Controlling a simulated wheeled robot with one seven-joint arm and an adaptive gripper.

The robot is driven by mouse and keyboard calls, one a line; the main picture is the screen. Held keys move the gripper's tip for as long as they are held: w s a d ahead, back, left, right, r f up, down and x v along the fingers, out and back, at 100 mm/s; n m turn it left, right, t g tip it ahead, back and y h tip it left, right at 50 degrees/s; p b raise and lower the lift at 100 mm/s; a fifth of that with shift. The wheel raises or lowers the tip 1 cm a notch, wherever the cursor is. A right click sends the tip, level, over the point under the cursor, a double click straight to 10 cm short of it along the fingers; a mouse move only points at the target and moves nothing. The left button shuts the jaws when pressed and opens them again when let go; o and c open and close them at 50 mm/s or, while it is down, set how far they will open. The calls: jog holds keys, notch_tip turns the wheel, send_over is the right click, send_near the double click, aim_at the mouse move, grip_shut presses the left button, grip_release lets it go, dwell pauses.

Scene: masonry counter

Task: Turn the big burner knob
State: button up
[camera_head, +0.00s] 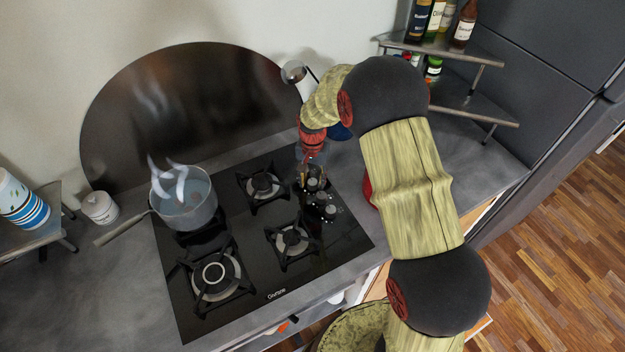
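A black glass gas hob (340,238) is set into the grey counter. Its small control knobs (330,211) form a group on the right side; I cannot tell which belongs to the big burner. The biggest burner (214,276) is at the front left. My gripper (313,184) points down at the far end of the knob group, very close to or touching a knob. The fingers are small and dark against the hob, so I cannot tell whether they are open or what is between them. They partly hide the knobs there.
A steaming pot (186,212) stands on the back left burner, its handle (122,230) pointing left. A metal shelf (450,48) with bottles stands at the back right. A white lidded jar (100,208) and a striped cup (22,204) are at the left. Bare counter lies at the front left.

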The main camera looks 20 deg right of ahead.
aim_at(313, 181)
jog(key=shift+o, duration=0.4)
notch_tip(313, 181, up, 12)
dwell(0.5)
dwell(0.4)
